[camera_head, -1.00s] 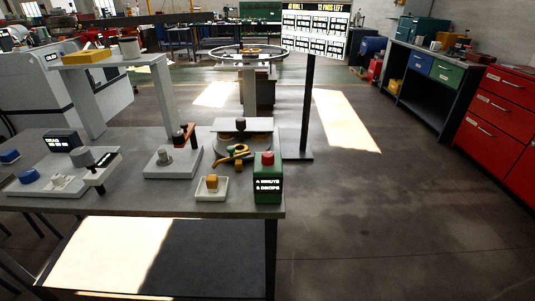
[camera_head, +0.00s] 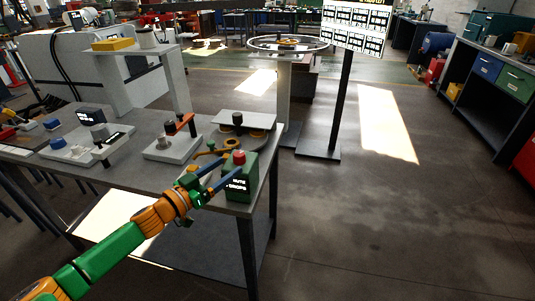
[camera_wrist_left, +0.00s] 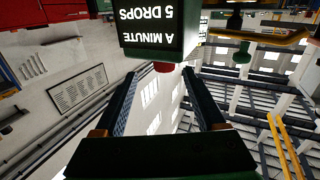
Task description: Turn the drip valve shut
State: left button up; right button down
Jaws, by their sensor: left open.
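A green box (camera_head: 240,189) with a red knob (camera_head: 239,157) on top stands at the table's right end. Its lit panel reads "5 drops" and "a minute". A brass fitting with a dark knob (camera_head: 211,146) lies just behind it; which part is the drip valve is not marked. In the left wrist view, upside down, the red knob (camera_wrist_left: 163,67) shows near the gap between the fingertips. A brass pipe (camera_wrist_left: 272,36) with a green knob (camera_wrist_left: 241,52) is beside the box. My right gripper is out of view.
A sign on a post (camera_head: 343,105) stands behind. Open floor lies right.

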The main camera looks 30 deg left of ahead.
aim_at(235, 159)
pick_arm(q)
jog(key=shift+w+a, duration=0.25)
jog(key=shift+w, duration=0.35)
jog(key=w, duration=0.4)
jog(key=shift+d, duration=0.4)
jog(key=shift+w+d, duration=0.1)
jog(key=shift+w, duration=0.45)
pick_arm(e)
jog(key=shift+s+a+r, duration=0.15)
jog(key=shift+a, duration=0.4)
pick_arm(q)
jog(key=shift+c, duration=0.2)
jog(key=shift+f, duration=0.1)
grip_shut()
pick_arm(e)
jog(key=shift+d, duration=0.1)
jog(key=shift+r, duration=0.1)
